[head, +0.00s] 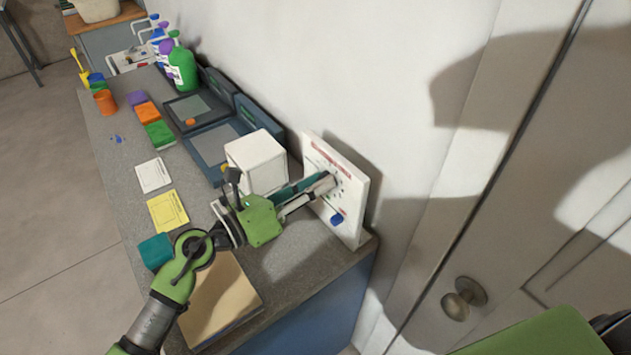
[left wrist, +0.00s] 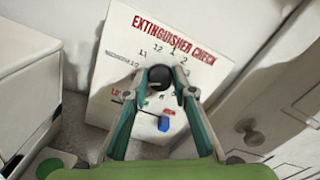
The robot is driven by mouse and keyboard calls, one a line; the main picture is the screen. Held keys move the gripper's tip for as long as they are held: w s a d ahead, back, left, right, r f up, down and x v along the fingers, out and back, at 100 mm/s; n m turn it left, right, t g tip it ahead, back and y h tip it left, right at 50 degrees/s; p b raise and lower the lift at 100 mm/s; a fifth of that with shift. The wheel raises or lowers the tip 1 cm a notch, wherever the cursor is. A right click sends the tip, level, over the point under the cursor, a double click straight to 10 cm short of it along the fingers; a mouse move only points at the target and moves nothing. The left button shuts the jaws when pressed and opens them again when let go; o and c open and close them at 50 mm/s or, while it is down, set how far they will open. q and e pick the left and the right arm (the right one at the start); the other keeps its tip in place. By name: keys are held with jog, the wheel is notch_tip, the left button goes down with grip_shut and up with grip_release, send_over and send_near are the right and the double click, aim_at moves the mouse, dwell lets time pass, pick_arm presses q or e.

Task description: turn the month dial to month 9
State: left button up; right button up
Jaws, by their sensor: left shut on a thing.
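The white panel (head: 351,215) headed "EXTINGUISHER CHECK" stands upright at the bench's end against the wall; it also shows in the left wrist view (left wrist: 112,60). The month dial (left wrist: 158,74) is a dark round knob with small month numbers around its upper side. My left gripper (head: 326,184) reaches the panel from the left. In the left wrist view its two fingertips (left wrist: 161,92) are shut on the dial, one on each side. The fingers hide some numbers, and I cannot tell which month the dial points to. My right gripper is not in view.
A blue knob (head: 337,219) sits low on the panel. A white box (head: 256,163) stands close beside my left gripper. Cards, sponges, bottles and dark trays lie farther along the bench (head: 115,165). A door with a round knob (head: 464,297) is at the right.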

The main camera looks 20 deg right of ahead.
pick_arm(q)
jog(key=o, duration=1.1)
jog(key=v, duration=1.2)
